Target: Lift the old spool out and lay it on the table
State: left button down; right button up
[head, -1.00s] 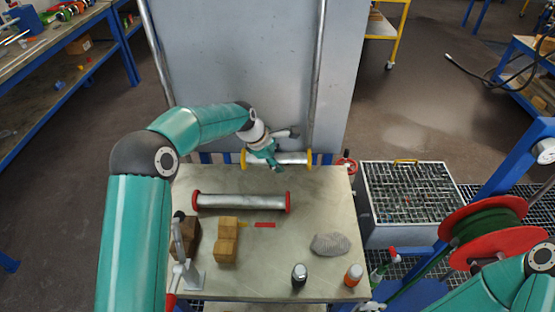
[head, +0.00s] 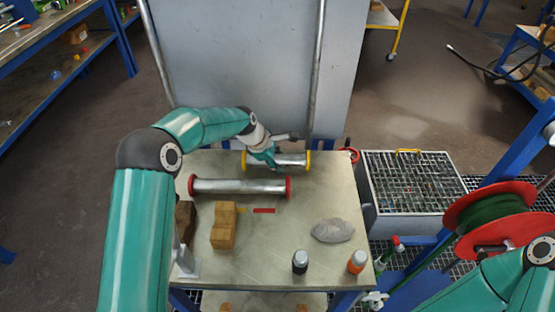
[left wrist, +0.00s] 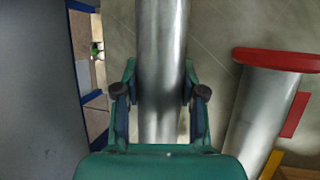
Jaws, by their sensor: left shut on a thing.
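The yellow-flanged spool (head: 291,160), a short silvery pipe, is in my left gripper (head: 268,160) at the back edge of the table (head: 330,190). The gripper is shut around its middle. In the left wrist view its bare metal body (left wrist: 163,50) runs between the two fingers (left wrist: 162,95); its flanges are out of that view. Whether it touches the table top is hard to tell. A longer red-flanged spool (head: 240,187) lies on the table in front of it, and also shows in the left wrist view (left wrist: 262,105). My right gripper is out of view.
Wooden blocks (head: 223,228), a red strip (head: 264,210), a grey cloth-like lump (head: 333,230), a dark bottle (head: 300,262) and an orange bottle (head: 357,262) are on the table. Vertical pipes (head: 318,80) flank a grey panel (head: 240,60) behind. The table's right-centre is clear.

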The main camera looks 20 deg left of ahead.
pick_arm(q)
jog(key=shift+s+f+b, duration=0.3)
jog(key=shift+f+b, duration=0.05)
jog(key=shift+f, duration=0.45)
dwell(0.9)
jog(key=c, duration=0.9)
grip_release()
jog(key=o, duration=0.3)
jog(key=shift+w+f, duration=0.2)
jog(key=shift+r, duration=0.15)
jog(key=shift+r, duration=0.1)
